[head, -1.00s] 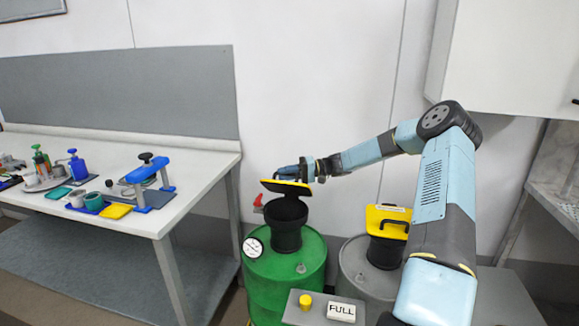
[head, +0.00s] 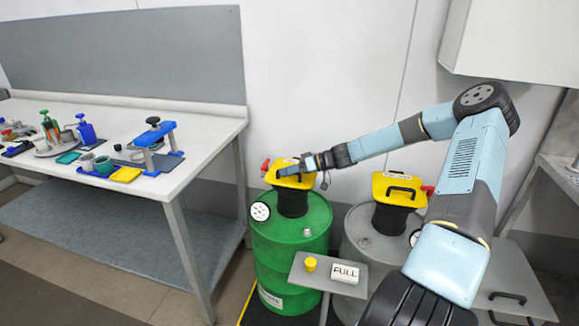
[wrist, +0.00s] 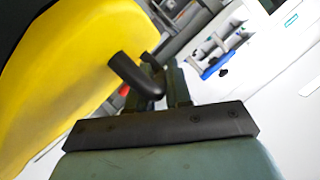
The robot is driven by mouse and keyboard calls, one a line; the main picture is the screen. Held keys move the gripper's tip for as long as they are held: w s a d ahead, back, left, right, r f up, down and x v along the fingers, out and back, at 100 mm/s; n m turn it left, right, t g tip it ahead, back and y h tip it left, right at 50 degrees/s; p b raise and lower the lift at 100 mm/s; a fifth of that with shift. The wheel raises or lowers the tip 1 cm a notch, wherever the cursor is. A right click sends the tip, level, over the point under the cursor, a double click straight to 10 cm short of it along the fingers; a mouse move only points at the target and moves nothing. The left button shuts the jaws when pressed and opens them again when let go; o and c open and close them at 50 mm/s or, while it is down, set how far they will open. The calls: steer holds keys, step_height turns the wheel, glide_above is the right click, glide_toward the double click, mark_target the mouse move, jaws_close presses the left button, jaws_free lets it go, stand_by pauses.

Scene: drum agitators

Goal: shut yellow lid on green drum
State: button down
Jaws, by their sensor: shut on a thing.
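The green drum (head: 290,248) stands on the floor, with a black neck (head: 292,204) on top. Its yellow lid (head: 287,181) sits over the neck with its yellow top facing me. I see no open gap, but I cannot tell whether it lies fully flat. My gripper (head: 302,168) reaches in from the right and is shut on the lid's dark handle. In the wrist view the lid (wrist: 65,70) fills the left side, and the black handle (wrist: 135,76) is at the jaws. The fingertips are partly hidden.
A grey drum (head: 362,232) with its own yellow lid (head: 396,187) stands close on the right. A small panel with a yellow button (head: 310,264) and a FULL sign (head: 345,273) is in front. A workbench (head: 200,140) with tools stands left.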

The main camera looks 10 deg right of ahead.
steer(key=shift+s+f, duration=0.2)
steer(key=shift+f, duration=0.2)
steer(key=c, duration=1.4)
jaws_free()
steer(key=v, duration=1.3)
steer(key=shift+d+r, duration=0.25)
steer(key=shift+d, duration=0.05)
steer(key=shift+s, duration=0.2)
